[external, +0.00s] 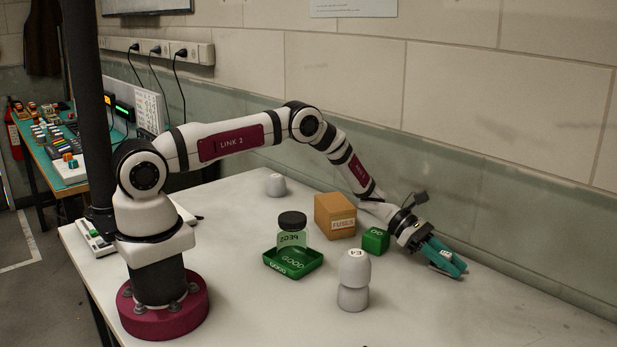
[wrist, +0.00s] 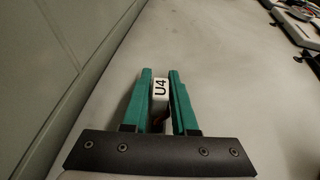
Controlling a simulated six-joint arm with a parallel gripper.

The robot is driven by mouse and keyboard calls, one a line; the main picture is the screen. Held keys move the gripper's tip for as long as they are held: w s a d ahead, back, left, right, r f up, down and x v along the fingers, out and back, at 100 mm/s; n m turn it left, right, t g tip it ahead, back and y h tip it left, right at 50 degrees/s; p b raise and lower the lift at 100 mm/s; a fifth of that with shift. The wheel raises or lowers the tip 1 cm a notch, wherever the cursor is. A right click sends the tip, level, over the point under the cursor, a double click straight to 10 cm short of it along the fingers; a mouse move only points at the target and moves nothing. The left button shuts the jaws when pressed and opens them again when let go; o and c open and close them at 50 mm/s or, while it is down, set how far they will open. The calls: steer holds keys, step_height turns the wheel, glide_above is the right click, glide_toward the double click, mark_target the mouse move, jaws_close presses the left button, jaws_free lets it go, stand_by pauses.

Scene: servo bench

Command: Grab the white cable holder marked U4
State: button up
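The white cable holder marked U4 (wrist: 160,89) sits between the two green fingers of my gripper (wrist: 161,84) in the wrist view. In the external view my gripper (external: 446,258) is low over the right part of the bench, pointing right and down. A small white patch of the holder (external: 445,253) shows at the fingers. Most of the holder is hidden there, and I cannot tell whether it touches the bench.
A green block (external: 375,240) and a cardboard fuses box (external: 335,215) stand left of my gripper. A green tray (external: 306,262) holds a jar (external: 292,231). A pale grey knob-shaped object (external: 353,281) stands in front. The wall (external: 530,225) runs behind; the bench's right front is clear.

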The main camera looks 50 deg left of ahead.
jaws_close()
steer(key=shift+r, duration=0.15)
